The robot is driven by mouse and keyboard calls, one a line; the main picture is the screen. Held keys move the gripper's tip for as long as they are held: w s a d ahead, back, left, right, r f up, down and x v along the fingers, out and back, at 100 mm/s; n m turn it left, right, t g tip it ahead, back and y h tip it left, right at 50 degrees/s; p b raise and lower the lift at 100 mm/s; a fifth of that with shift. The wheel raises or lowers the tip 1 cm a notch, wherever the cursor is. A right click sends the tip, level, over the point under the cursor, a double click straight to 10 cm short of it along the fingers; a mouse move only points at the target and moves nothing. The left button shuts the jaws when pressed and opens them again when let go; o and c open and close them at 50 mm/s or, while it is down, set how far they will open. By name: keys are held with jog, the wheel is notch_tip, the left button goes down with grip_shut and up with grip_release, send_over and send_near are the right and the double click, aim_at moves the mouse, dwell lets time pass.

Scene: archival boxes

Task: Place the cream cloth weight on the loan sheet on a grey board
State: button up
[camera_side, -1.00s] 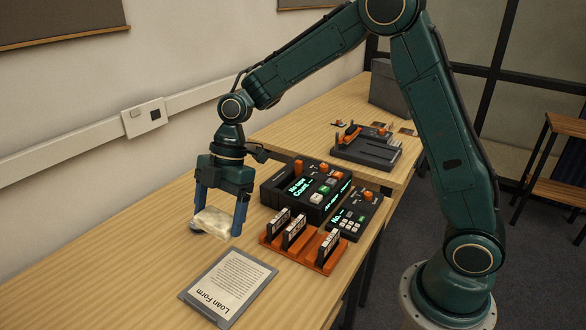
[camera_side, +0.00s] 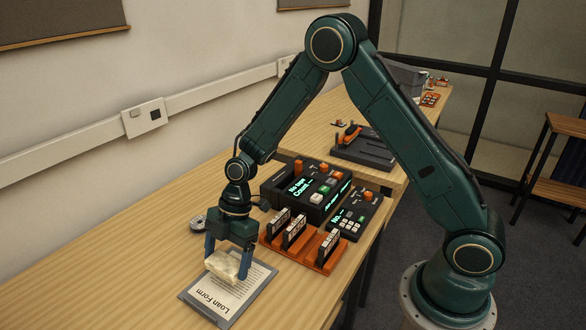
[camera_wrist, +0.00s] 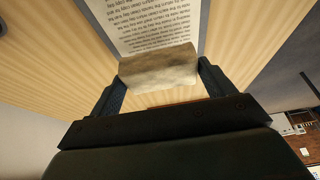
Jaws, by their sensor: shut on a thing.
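The cream cloth weight (camera_side: 226,266) is between the fingers of my gripper (camera_side: 228,262), which is shut on it. In the side view it appears over the upper left part of the loan sheet (camera_side: 240,285); I cannot tell whether it touches the paper. The sheet, headed "Loan Form", lies on a grey board (camera_side: 210,313) on the table. In the wrist view the weight (camera_wrist: 159,68) sits between both fingertips of my gripper (camera_wrist: 160,75), and the printed sheet (camera_wrist: 140,25) shows beyond it.
An orange rack (camera_side: 318,255) with several dark upright pieces stands right of the board. Black keypad devices with green displays (camera_side: 300,190) stand behind it. A small grey round object (camera_side: 198,223) lies left of my gripper. The table left of the board is clear.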

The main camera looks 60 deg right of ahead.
aim_at(229, 270)
jog(key=shift+f, duration=2.1)
jog(key=shift+f, duration=0.1)
jog(key=o, duration=1.2)
jog(key=shift+f, duration=0.1)
jog(key=v, duration=1.2)
jog(key=shift+r, duration=0.25)
